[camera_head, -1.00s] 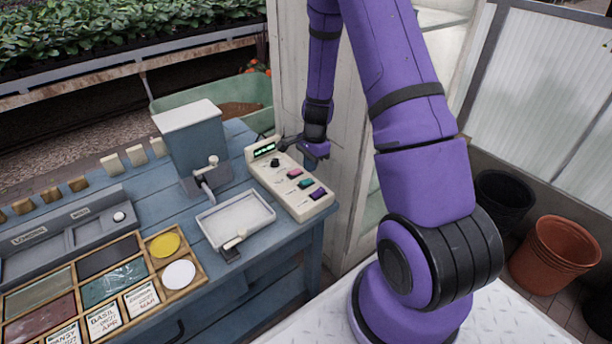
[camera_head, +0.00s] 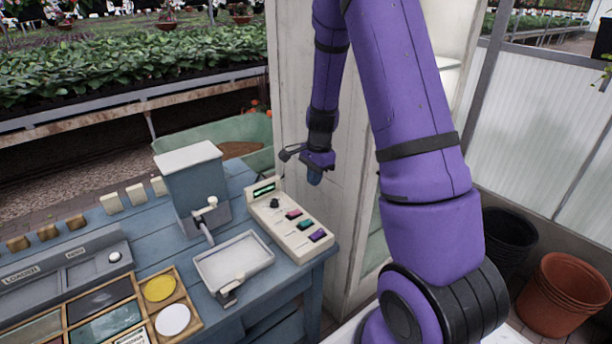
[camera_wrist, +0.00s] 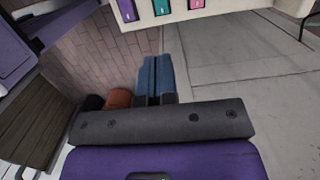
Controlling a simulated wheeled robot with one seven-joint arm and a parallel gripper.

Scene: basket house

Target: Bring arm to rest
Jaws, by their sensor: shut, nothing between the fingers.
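My purple arm reaches up and over in the head view, with its forearm hanging down. My gripper (camera_head: 315,178) points downward beside the white cabinet, above and behind the right end of the cream control box (camera_head: 290,228). It looks apart from the box. In the wrist view, the blue fingers of my gripper (camera_wrist: 153,75) are together with nothing between them. The control box (camera_wrist: 223,6) shows at the top of that view, with its purple, teal and pink buttons.
The blue workbench (camera_head: 140,235) holds a hopper (camera_head: 193,185), a white tray (camera_head: 235,258) and a wooden sample rack. A white cabinet (camera_head: 345,215) stands right behind my gripper. Black (camera_head: 508,240) and terracotta (camera_head: 562,295) pots stand at the right.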

